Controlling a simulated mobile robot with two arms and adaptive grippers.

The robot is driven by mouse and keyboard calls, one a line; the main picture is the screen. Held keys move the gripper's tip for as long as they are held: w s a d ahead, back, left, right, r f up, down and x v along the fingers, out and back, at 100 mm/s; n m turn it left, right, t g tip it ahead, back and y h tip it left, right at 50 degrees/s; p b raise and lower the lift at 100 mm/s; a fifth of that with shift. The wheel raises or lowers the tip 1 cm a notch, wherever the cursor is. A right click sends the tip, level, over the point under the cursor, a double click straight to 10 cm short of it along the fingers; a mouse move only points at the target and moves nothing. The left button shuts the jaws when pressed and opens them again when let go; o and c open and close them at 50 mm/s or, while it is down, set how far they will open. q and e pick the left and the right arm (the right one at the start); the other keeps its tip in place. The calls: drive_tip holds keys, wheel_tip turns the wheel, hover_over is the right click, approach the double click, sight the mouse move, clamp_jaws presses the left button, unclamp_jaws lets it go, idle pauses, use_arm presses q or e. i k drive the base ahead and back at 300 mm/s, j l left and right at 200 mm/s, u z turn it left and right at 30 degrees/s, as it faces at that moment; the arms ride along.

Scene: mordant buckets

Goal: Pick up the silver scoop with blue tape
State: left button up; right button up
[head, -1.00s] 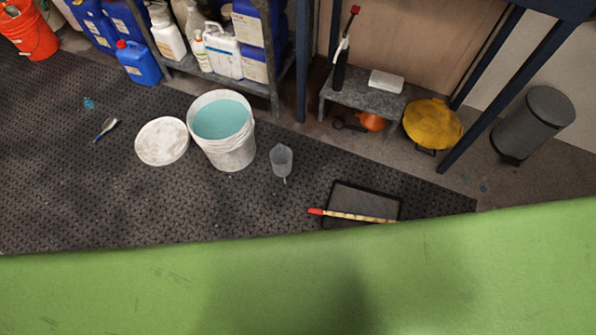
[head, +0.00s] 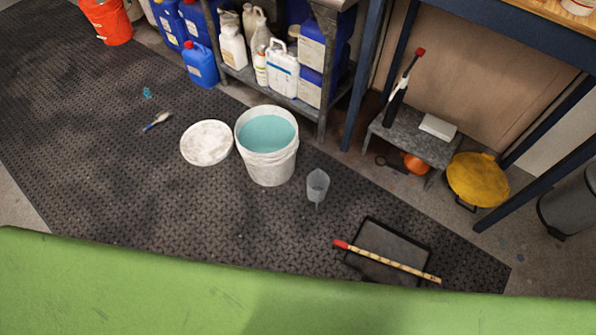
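The silver scoop with blue tape (head: 157,121) lies on the dark rubber mat (head: 90,170), at the left in the head view. Its pale bowl end points up and to the right, and its blue part is at the lower left. It is left of the round white lid (head: 207,143). Neither of my grippers shows in the head view, so I cannot see their state.
A black tray (head: 392,243) with a red-tipped stick (head: 387,261) is at lower right. My green body fills the bottom. Mat around the scoop is mostly clear.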

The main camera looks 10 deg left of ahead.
sight(161, 117)
drive_tip(key=u, duration=1.65)
drive_tip(key=i+j+u, duration=0.15)
drive_tip(key=i+u, duration=0.15)
drive_tip(key=i, duration=0.15)
drive_tip(key=i+u, duration=0.25)
drive_tip(key=i, duration=1.2)
drive_tip(key=i+j, duration=0.1)
drive_tip(key=i, duration=0.85)
drive_tip(key=i+z, duration=0.1)
drive_tip(key=i, duration=0.9)
drive_tip(key=i+j, duration=0.15)
drive_tip(key=i, duration=0.8)
drive_tip(key=z, duration=0.4)
drive_tip(key=i+z, duration=0.1)
drive_tip(key=z, duration=0.75)
drive_tip(key=j+z, duration=0.1)
drive_tip(key=z, duration=0.3)
drive_tip(key=i+z, duration=0.1)
drive_tip(key=z, duration=0.3)
